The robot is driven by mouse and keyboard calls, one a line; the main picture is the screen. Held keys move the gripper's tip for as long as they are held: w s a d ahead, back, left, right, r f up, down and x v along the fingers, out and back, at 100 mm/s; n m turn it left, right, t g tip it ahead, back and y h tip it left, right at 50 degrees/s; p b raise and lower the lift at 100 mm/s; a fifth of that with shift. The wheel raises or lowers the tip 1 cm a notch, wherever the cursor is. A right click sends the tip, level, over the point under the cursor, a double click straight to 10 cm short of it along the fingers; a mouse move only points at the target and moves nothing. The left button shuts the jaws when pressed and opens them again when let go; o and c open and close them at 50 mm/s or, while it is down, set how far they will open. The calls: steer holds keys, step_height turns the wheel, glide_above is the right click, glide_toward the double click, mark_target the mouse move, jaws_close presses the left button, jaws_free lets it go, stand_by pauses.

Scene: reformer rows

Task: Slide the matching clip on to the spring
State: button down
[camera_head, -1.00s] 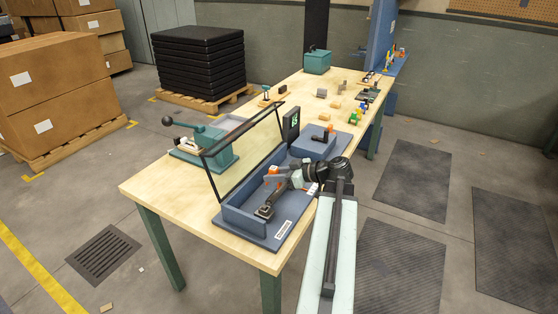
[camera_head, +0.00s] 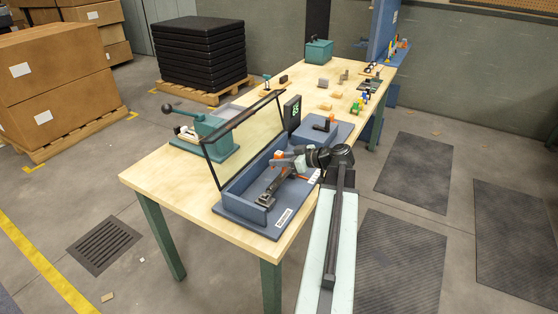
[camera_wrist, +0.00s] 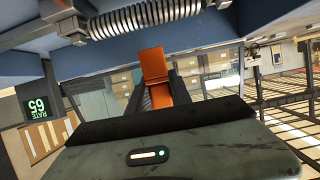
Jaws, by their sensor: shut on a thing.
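The orange clip (camera_wrist: 154,66) is held between the dark fingers of my gripper (camera_wrist: 160,90) in the wrist view. The silvery coil spring (camera_wrist: 150,18) runs across the top of that view, with a grey end holder (camera_wrist: 70,18) at its left. The clip's far end points at the spring, and a narrow gap seems to show between them. The spring's details are too small to make out there.
A green press (camera_head: 212,140) is at the left. Several small parts lie farther along the table.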

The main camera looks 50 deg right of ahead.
mark_target(279, 177)
steer(key=shift+f+b, duration=0.8)
steer(key=shift+f, duration=0.45)
steer(key=shift+f+b, duration=2.05)
steer(key=c, duration=1.1)
jaws_free()
steer(key=p+v, duration=0.3)
steer(key=v, duration=0.5)
